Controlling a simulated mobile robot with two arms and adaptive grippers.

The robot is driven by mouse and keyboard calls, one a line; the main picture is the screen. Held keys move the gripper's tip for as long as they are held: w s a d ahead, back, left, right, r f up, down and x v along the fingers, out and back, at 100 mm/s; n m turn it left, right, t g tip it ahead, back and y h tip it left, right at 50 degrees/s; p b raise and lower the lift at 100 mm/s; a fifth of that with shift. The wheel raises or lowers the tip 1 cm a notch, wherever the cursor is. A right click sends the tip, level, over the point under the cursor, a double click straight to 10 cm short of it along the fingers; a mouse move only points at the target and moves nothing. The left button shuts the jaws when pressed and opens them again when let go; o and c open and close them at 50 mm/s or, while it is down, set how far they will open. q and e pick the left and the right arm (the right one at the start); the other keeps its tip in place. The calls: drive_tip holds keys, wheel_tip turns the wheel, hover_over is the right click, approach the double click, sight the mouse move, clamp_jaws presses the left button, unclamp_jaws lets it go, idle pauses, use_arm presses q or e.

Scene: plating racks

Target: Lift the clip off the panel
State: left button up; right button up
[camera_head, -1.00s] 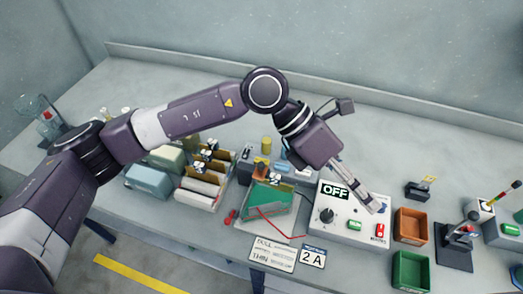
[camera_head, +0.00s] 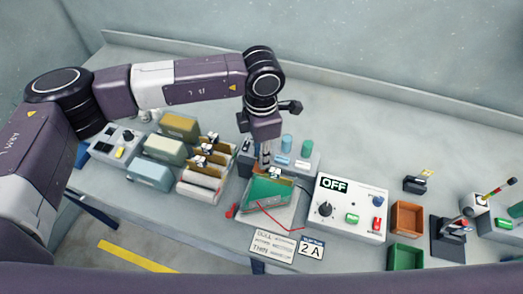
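A green panel (camera_head: 268,193) stands tilted on a pale tray at the middle front of the bench. A small dark and white clip (camera_head: 275,173) sits at its top edge. My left gripper (camera_head: 265,162) points down just above and behind the panel's top edge, close to the clip. Its fingers are small and seen nearly edge-on, so I cannot tell whether they are open or touch the clip. My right gripper is not in view.
A control box (camera_head: 348,211) reading OFF stands right of the panel, with a brown bin (camera_head: 407,218) and green bin (camera_head: 405,257) beyond. Left are racks of boards with clips (camera_head: 201,161). A label card (camera_head: 272,246) lies in front. The bench's back is clear.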

use_arm(q)
drive_tip(key=shift+s+f, duration=0.1)
drive_tip(key=shift+f, duration=0.25)
clamp_jaws()
drive_tip(key=shift+w+a+f+b, duration=0.1)
drive_tip(key=shift+w+a+b, duration=0.1)
drive_tip(key=shift+a+b, duration=0.2)
drive_tip(key=a+b, duration=0.1)
drive_tip(key=w+a, duration=0.1)
drive_tip(key=shift+a+b, duration=0.35)
drive_tip(key=shift+b, duration=0.05)
drive_tip(key=shift+r, duration=0.2)
